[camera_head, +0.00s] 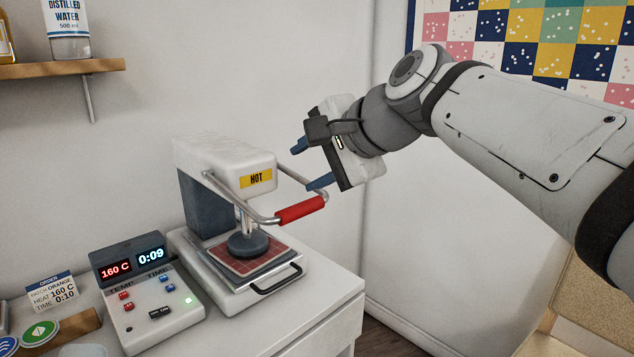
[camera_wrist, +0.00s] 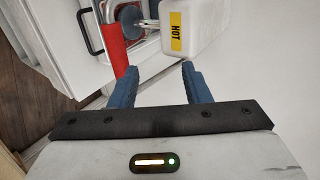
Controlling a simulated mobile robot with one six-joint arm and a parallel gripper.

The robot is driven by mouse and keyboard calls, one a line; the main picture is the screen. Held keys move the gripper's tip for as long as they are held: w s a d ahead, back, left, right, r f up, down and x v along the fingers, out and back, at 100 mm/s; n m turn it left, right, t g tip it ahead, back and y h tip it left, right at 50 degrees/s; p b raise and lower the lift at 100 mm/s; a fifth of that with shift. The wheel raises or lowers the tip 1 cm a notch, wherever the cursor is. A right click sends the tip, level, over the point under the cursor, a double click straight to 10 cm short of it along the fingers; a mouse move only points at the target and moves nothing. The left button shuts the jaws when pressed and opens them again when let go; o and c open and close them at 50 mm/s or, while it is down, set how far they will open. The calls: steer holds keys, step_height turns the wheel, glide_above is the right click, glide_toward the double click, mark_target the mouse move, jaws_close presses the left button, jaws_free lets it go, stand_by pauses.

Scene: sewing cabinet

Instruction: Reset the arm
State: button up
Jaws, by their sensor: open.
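My gripper (camera_head: 310,166) is raised in the air to the upper right of the heat press, its blue fingers apart and empty. In the wrist view my gripper (camera_wrist: 158,78) is open, with nothing between the fingertips. The white heat press (camera_head: 220,158) with a HOT label stands on the cabinet. Its red handle (camera_head: 300,209) is just below and left of my gripper in the head view; the handle (camera_wrist: 110,38) also shows ahead of the left finger in the wrist view. I cannot tell whether a finger touches the handle. The round presser (camera_head: 247,245) sits over the reddish checked plate (camera_head: 238,262).
A control box (camera_head: 150,298) left of the press reads 160 C and 0:09. A shelf (camera_head: 60,68) with bottles is upper left. A wall stands behind.

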step_height(320, 180, up, 2)
steer(key=shift+r, duration=0.2)
steer(key=shift+p, duration=0.35)
steer(key=s+d+f+n+g+h+p, duration=0.2)
steer(key=s+d+f+n+h+p, duration=0.2)
steer(key=p, duration=0.6)
steer(key=s+d+f+n+g+h+p, duration=0.3)
steer(key=s+d+f+p, duration=0.5)
steer(key=d, duration=0.5)
steer(key=shift+s+f+n+h+p, duration=0.3)
steer(key=shift+s+n+h+p, duration=0.2)
steer(key=shift+s+n+p, duration=0.55)
